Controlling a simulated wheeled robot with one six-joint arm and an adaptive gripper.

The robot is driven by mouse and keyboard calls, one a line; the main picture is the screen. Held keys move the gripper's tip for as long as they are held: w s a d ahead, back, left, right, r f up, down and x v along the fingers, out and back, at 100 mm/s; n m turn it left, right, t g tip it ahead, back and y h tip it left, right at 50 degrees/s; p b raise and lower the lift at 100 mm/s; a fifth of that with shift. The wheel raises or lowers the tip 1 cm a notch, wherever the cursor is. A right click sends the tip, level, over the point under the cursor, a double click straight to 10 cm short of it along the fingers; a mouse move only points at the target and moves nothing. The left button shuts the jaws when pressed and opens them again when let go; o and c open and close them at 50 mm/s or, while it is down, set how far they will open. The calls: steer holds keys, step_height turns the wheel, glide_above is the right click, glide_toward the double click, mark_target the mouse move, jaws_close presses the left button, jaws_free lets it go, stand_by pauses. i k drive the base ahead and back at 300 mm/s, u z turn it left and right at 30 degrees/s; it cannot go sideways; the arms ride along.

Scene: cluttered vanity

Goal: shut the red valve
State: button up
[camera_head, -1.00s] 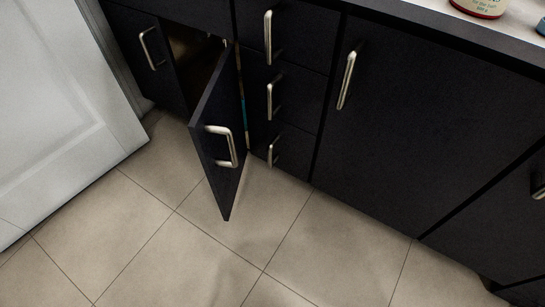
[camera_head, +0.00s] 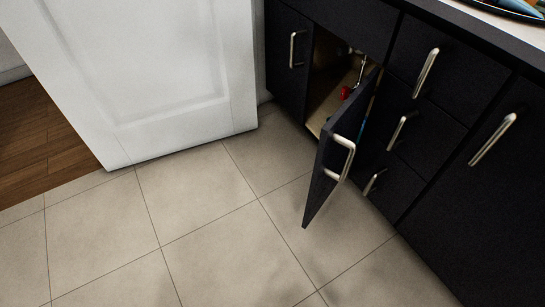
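A small red thing (camera_head: 346,92), likely the red valve, shows inside the open cabinet (camera_head: 325,75), behind the open door. It is too small to tell how it is turned. A pale metal pipe (camera_head: 362,70) shows just above and to the right of it. The black cabinet door (camera_head: 325,185) stands open, swung out over the floor, and hides part of the inside. My gripper is not in view.
A white door (camera_head: 150,75) stands at the left, with wood floor beyond it. Closed drawers (camera_head: 415,110) with metal handles lie right of the cabinet. The tiled floor (camera_head: 200,230) in front is clear. Something dark lies on the counter at top right.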

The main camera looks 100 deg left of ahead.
mark_target(345, 93)
steer(key=u, duration=3)
steer(key=i, duration=0.65)
steer(key=z, duration=1.85)
steer(key=k, duration=1.15)
steer(key=u, duration=1)
